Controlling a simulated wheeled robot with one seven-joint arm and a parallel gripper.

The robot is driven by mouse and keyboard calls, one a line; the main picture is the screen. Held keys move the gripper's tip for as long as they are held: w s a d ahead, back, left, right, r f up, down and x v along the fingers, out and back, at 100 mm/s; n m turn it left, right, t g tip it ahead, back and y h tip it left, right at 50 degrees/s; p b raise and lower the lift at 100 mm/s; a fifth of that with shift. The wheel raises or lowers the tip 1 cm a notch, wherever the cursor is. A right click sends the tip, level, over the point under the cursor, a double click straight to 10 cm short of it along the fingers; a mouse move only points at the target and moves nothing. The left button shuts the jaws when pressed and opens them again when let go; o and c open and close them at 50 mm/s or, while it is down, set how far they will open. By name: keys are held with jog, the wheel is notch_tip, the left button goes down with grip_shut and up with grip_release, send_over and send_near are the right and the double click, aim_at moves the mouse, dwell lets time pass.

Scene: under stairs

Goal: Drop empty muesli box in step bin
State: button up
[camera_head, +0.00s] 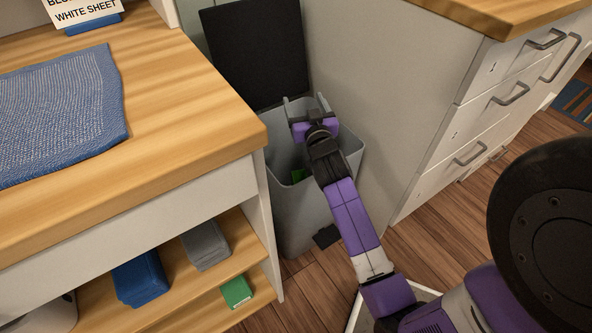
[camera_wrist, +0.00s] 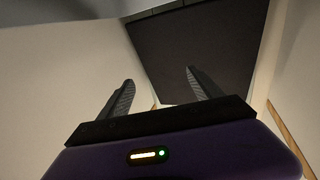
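The grey step bin (camera_head: 292,222) stands between the wooden counter and the white drawer unit. Its dark lid (camera_head: 255,52) is raised and also fills the top of the wrist view (camera_wrist: 195,45). My gripper (camera_head: 304,100) is over the bin's opening, near the back rim. Its two fingers are spread with nothing between them, as the wrist view shows (camera_wrist: 160,76). A small green thing (camera_head: 298,175) shows inside the bin, partly hidden by my arm and the bin wall. I cannot tell whether it is the muesli box. No other muesli box is identifiable.
The wooden counter (camera_head: 190,100) at left holds a blue cloth (camera_head: 65,115) and a sign (camera_head: 85,12). Its lower shelves hold a blue item (camera_head: 140,279), a grey item (camera_head: 205,245) and a green box (camera_head: 236,291). The drawer unit (camera_head: 395,90) closely borders the bin's right side.

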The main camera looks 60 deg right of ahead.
jog(key=shift+s+a, duration=0.1)
jog(key=v, duration=0.7)
jog(key=shift+s+a+p, duration=0.2)
jog(key=shift+p, duration=0.15)
